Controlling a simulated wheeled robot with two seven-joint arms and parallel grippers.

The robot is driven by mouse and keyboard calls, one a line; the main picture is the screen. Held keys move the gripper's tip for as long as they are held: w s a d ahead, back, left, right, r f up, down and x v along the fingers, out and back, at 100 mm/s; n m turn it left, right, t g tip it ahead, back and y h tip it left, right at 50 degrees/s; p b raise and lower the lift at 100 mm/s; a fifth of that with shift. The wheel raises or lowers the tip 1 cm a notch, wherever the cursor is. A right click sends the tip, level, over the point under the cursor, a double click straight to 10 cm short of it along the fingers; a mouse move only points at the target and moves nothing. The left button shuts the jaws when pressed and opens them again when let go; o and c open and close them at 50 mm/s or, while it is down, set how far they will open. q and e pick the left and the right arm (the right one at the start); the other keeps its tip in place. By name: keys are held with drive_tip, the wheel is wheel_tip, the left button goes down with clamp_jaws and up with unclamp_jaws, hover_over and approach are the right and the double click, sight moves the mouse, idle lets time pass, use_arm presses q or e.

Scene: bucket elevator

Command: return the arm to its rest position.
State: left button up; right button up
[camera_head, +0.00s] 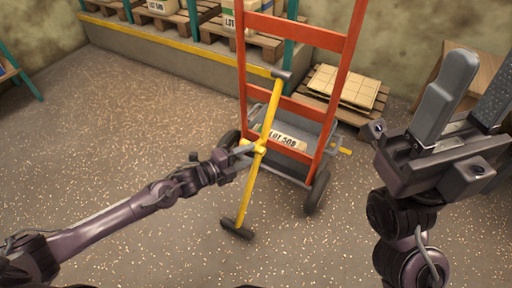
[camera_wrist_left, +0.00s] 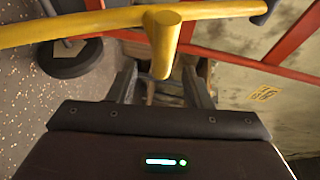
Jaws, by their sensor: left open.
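My left arm comes in from the left, and my left gripper (camera_head: 242,155) is beside the middle of a yellow T-shaped bar (camera_head: 268,122). In the left wrist view the two fingers of the left gripper (camera_wrist_left: 162,84) are spread apart. A short yellow peg (camera_wrist_left: 164,42) on the bar points toward the gap between them. I cannot tell whether it touches a finger. My right gripper (camera_head: 470,98) is large at the right edge of the head view, its two grey fingers pointing up and apart, with nothing seen between them.
A yellow-edged ledge (camera_head: 160,42) holds loaded pallets. The floor at left is clear.

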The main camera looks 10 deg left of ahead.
use_arm(q)
drive_tip(key=shift+v, duration=1.2)
